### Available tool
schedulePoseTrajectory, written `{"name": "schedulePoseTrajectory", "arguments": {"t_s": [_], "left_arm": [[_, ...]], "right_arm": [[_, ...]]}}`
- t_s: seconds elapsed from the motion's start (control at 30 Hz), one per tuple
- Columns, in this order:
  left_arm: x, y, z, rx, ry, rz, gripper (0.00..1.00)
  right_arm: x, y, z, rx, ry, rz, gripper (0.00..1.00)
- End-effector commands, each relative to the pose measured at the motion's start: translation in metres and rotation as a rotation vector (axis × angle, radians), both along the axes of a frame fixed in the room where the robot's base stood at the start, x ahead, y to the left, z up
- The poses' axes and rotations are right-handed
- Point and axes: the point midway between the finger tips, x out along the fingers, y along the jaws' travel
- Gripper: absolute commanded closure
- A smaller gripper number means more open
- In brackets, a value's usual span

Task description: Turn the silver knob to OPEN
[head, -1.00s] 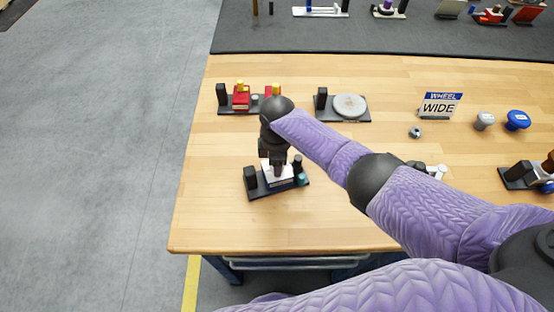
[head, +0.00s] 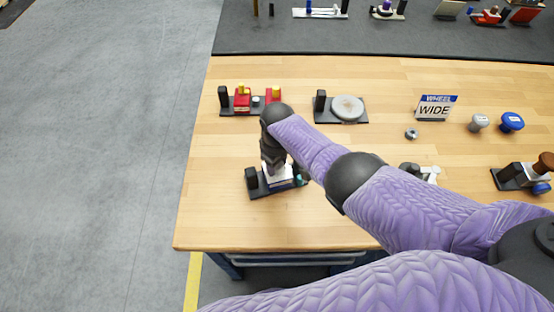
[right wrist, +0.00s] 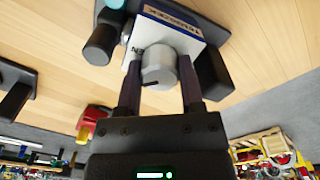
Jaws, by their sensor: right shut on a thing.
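The silver knob (right wrist: 158,66) sits on a white block (right wrist: 172,30) with a blue-edged label and part of a word, "EN", beside the knob. A dark notch shows on the knob's near face. My right gripper (right wrist: 159,75) has one finger on each side of the knob and is shut on it. In the head view my right gripper (head: 274,163) points down over the white block (head: 279,178) on its black base (head: 258,190), and hides the knob. My left gripper is not in view.
Black posts (right wrist: 100,43) stand beside the block. On the wooden table (head: 215,225), a red-block fixture (head: 242,101) and a round-disc fixture (head: 347,108) stand behind. A "WIDE" sign (head: 435,108) and loose knobs are at right. The front left table is clear.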

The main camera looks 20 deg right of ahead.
Motion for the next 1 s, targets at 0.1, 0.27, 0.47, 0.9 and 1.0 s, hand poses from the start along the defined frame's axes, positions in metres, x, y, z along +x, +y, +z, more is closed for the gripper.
{"name": "schedulePoseTrajectory", "arguments": {"t_s": [0.1, 0.27, 0.47, 0.9, 1.0], "left_arm": [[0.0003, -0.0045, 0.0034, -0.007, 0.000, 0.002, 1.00], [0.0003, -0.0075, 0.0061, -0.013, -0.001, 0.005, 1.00], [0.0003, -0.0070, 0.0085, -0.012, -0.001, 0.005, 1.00], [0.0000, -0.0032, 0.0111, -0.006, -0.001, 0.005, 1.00], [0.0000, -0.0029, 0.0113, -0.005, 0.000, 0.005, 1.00]], "right_arm": [[-0.0002, 0.0002, 0.0009, 0.000, 0.001, -0.107, 1.00], [-0.0002, 0.0001, 0.0008, 0.000, 0.001, -0.258, 1.00], [0.0002, 0.0005, 0.0007, 0.001, 0.000, -0.436, 1.00], [0.0002, 0.0000, 0.0003, 0.000, -0.001, -0.704, 1.00], [0.0003, 0.0001, 0.0002, 0.000, -0.001, -0.735, 1.00]]}}
